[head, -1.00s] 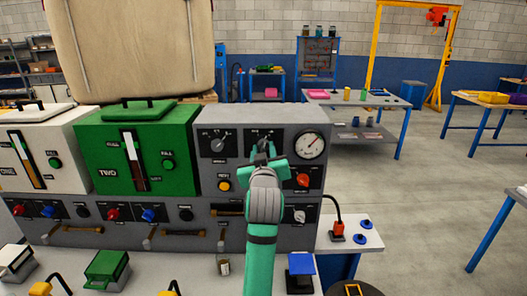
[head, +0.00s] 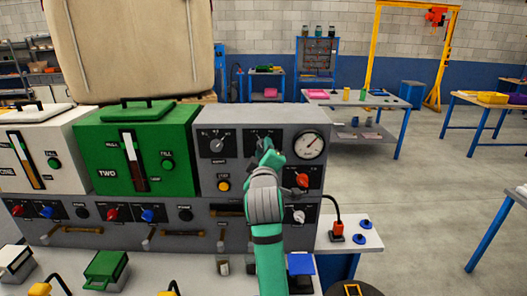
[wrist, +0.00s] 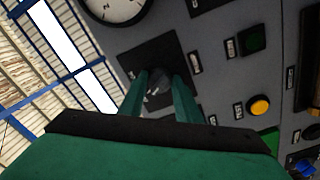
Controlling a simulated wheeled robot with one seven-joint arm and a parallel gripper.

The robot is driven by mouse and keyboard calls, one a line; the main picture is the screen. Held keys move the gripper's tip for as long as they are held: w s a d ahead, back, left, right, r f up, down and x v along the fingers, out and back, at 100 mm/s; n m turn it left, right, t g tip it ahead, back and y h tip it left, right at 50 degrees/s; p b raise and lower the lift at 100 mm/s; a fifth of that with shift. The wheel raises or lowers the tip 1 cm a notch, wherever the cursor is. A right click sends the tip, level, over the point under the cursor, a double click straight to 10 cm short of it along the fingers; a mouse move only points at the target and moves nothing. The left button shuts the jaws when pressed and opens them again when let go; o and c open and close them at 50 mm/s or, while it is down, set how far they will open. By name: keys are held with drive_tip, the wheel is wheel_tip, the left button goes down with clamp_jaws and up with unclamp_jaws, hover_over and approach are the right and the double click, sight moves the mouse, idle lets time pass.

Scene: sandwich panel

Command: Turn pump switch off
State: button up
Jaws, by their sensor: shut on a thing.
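The grey control panel (head: 210,172) carries a rotary switch on a black plate (head: 251,139) at its top middle, left of the round gauge (head: 308,145). My gripper (head: 264,150) is at this switch and hides most of it in the head view. In the wrist view the green fingers of my gripper (wrist: 160,92) stand on both sides of the switch knob (wrist: 155,88), shut on it. The gripper looks rolled to one side. The switch label is too small to read, and the knob's exact setting is partly hidden.
Another rotary knob (head: 217,144) is to the left, with a yellow button (head: 223,186) below it. An orange-red knob (head: 302,180) is below the gauge. A green box (head: 135,155) adjoins the panel. Open floor (head: 420,200) is to the right.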

drive_tip(key=shift+a+n, duration=0.1)
drive_tip(key=shift+n, duration=0.2)
drive_tip(key=o, duration=1.1)
drive_tip(key=shift+c, duration=0.2)
drive_tip(key=s, duration=1.1)
